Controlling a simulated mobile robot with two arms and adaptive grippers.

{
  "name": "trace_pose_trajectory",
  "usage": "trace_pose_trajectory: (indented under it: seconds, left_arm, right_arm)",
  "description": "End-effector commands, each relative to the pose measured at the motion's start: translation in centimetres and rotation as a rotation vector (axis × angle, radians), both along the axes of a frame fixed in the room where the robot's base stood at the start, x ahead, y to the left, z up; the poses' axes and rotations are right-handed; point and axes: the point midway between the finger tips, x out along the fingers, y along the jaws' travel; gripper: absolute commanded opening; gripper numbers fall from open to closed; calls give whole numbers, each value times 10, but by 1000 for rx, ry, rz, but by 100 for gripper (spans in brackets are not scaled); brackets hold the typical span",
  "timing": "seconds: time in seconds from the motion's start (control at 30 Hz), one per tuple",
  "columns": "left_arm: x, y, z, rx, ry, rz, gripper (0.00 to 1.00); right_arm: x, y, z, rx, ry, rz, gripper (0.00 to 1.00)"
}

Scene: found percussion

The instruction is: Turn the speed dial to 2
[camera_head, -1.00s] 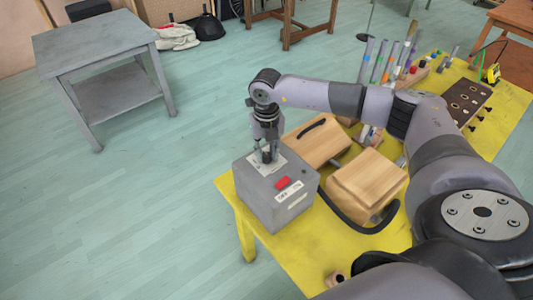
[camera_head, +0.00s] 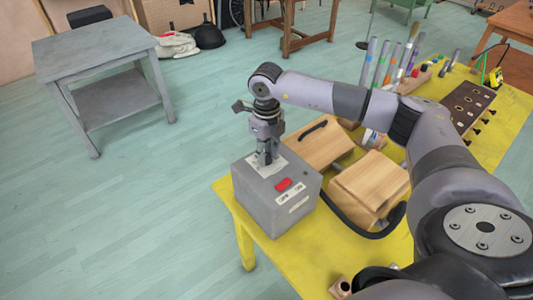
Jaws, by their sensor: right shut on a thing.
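A grey box (camera_head: 265,215) with a red button (camera_head: 284,184) and white labels stands near the left end of the yellow table. A white plate lies on its top toward the back. My right gripper (camera_head: 267,158) points down onto that plate. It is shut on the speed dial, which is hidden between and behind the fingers. The dial's setting cannot be read. My left gripper is not in view.
Two wooden blocks (camera_head: 370,182) and a black curved tube (camera_head: 362,232) lie just right of the box on the yellow table (camera_head: 300,262). Several coloured tubes (camera_head: 378,62) stand farther back. A grey side table (camera_head: 95,50) stands apart at the left.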

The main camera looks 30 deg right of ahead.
Motion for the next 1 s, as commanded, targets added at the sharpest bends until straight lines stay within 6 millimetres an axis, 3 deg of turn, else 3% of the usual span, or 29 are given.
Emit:
trace_pose_trajectory:
  seconds: [0.33,0.37,0.4,0.67,1.0]
  left_arm:
    - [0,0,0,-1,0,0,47]
    - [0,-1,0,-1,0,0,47]
    - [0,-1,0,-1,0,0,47]
    - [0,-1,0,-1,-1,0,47]
    - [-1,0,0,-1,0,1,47]
  right_arm:
    - [1,-1,2,-1,-3,0,0]
    - [1,-1,2,-1,-3,0,25]
    - [1,-1,2,-1,-3,0,28]
    - [0,-1,1,-1,-1,1,45]
    - [1,0,3,0,-2,1,46]
